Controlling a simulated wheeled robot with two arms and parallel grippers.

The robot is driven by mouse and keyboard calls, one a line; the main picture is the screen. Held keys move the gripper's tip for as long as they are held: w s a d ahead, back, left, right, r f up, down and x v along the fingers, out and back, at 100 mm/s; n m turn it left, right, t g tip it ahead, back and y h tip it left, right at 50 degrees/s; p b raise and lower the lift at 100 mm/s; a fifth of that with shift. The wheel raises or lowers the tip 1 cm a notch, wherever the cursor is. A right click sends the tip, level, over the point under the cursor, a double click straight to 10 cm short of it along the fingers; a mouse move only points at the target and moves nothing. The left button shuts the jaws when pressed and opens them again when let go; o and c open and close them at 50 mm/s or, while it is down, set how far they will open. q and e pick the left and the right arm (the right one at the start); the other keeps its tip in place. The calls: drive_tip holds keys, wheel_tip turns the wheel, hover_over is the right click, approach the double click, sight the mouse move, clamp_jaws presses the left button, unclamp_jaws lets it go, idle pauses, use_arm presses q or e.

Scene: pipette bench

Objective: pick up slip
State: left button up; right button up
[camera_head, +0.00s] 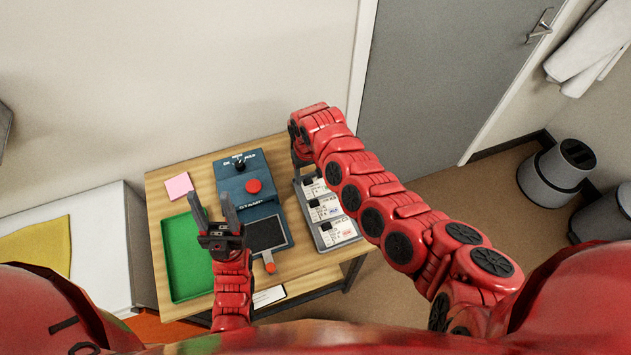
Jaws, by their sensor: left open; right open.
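A pink square slip (179,186) lies flat on the back left corner of the wooden table. White printed slips (323,209) lie in a grey rack of several slots at the table's right side. Another white slip or label (268,296) shows low at the table's front edge. My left gripper (213,204) is open and empty, over the green tray's right edge, in front of the pink slip. My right gripper (299,158) is at the far end of the rack, above its back slot; its fingers are mostly hidden by my wrist.
A blue stamp device (250,186) with a red button (254,186), black knob and dark pad (265,236) stands mid-table. A green tray (186,257) is left of it. A white cabinet with a yellow cloth (38,245) is further left. Grey bins (557,172) stand far right.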

drive_tip(key=shift+f, duration=0.9)
drive_tip(key=shift+c, duration=0.2)
clamp_jaws()
drive_tip(key=shift+r, duration=0.15)
drive_tip(key=shift+r, duration=0.55)
drive_tip(key=shift+s+a+r+b, duration=0.25)
drive_tip(key=shift+r+b, duration=0.1)
drive_tip(key=shift+r, duration=0.15)
drive_tip(key=shift+s+a+r+b, duration=0.1)
drive_tip(key=shift+s+r+b, duration=0.15)
drive_tip(key=shift+r, duration=0.25)
drive_tip(key=s+a, duration=0.2)
drive_tip(key=s, duration=0.2)
drive_tip(key=s+a+r+b, duration=0.1)
drive_tip(key=s+a, duration=0.2)
drive_tip(key=s, duration=0.1)
drive_tip(key=s+a+b, duration=0.1)
drive_tip(key=s+a, duration=0.2)
drive_tip(key=s, duration=0.1)
drive_tip(key=shift+s+r, duration=0.35)
